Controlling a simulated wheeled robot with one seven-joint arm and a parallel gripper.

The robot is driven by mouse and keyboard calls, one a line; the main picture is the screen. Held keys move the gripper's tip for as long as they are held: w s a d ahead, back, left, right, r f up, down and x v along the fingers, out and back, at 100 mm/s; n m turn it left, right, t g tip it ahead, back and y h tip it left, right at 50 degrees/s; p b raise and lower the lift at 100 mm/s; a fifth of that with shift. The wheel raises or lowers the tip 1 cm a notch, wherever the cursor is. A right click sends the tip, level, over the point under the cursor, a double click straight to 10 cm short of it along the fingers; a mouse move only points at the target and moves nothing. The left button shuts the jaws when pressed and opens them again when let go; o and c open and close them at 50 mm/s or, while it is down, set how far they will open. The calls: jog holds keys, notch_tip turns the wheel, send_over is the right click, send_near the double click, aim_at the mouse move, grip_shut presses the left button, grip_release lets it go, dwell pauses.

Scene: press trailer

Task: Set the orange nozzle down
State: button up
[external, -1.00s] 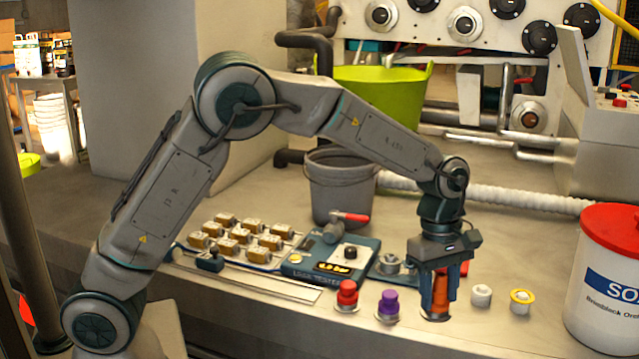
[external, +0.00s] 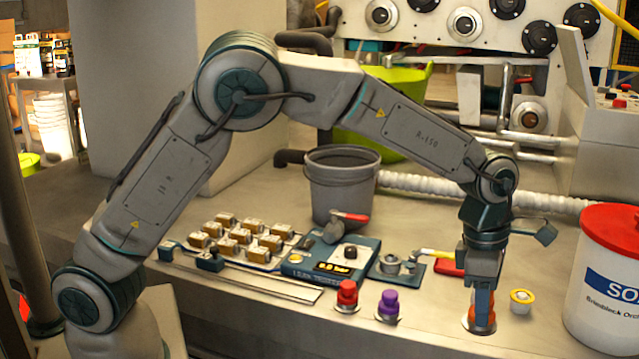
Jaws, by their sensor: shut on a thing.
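The orange nozzle (external: 486,312) is between the fingers of my gripper (external: 481,305), near the front right of the bench. My gripper points down and is shut on it, with one finger in front covering much of its body. A pale round flange shows at the nozzle's foot, at or just above the bench top; I cannot tell whether it touches. The nozzle looks upright.
A red nozzle (external: 347,294) and a purple nozzle (external: 388,305) stand to the left, and a white-and-yellow one (external: 521,300) close on the right. A white tub with a red lid (external: 612,285) stands further right. Clear bench lies between the purple nozzle and my gripper.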

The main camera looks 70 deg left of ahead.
jog(key=shift+w+d+n, duration=0.25)
jog(key=shift+w+n, duration=0.1)
jog(key=shift+n, duration=0.05)
jog(key=w+a+f, duration=0.2)
jog(key=a, duration=0.1)
jog(key=w+a+f, duration=0.2)
jog(key=w, duration=0.1)
jog(key=w+a+f, duration=0.2)
jog(key=a+f, duration=0.1)
jog(key=shift+w+a, duration=0.25)
jog(key=shift+a, duration=0.05)
jog(key=shift+f, duration=2)
jog(key=shift+f, duration=0.2)
jog(key=o, duration=1)
jog(key=shift+o, duration=0.2)
